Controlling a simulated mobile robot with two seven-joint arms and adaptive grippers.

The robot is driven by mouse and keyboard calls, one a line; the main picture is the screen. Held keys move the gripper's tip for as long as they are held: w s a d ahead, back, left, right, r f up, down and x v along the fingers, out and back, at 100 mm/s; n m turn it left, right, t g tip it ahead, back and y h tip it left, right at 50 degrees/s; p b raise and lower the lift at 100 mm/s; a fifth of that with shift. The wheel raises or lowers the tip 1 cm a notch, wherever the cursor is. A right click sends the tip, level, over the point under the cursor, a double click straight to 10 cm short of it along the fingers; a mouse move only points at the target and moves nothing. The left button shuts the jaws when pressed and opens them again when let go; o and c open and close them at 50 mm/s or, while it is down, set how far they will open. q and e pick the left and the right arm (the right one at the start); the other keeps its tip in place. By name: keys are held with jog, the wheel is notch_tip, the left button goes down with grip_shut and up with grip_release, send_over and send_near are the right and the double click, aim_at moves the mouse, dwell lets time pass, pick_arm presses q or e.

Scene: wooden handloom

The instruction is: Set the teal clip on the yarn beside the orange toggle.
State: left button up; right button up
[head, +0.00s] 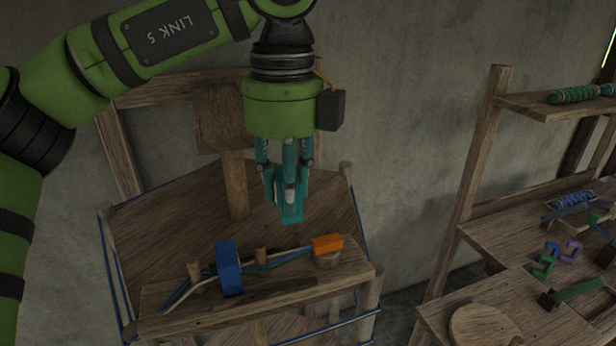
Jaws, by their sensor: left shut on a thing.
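My left gripper (287,190) points straight down in the head view and is shut on the teal clip (291,213). The clip hangs upright below the fingers, clear above the wooden bench. The orange toggle (327,243) sits on a round wooden peg at the right part of the bench. The pale yarn (284,253) runs along the bench from the left to the toggle, with a green strand beside it. The clip is up and to the left of the toggle, apart from the yarn. My right gripper is not in view.
A blue block (229,268) stands across the yarn on the left of the bench (345,281). Short wooden pegs (260,255) rise nearby. Wooden shelves (500,240) at the right hold green and purple clips (571,251) and yarn spools (573,95).

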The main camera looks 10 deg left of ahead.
pick_arm(q)
jog(key=shift+f+b, duration=0.55)
jog(key=shift+f, duration=0.35)
notch_tip(320, 180, down, 5)
jog(key=b, duration=0.3)
jog(key=shift+r+b, duration=0.2)
jog(key=shift+b, duration=0.15)
jog(key=shift+f+b, duration=1)
jog(key=shift+b, duration=0.1)
jog(key=shift+f, duration=0.15)
jog(key=shift+f+b, duration=0.8)
jog(key=shift+b, duration=0.05)
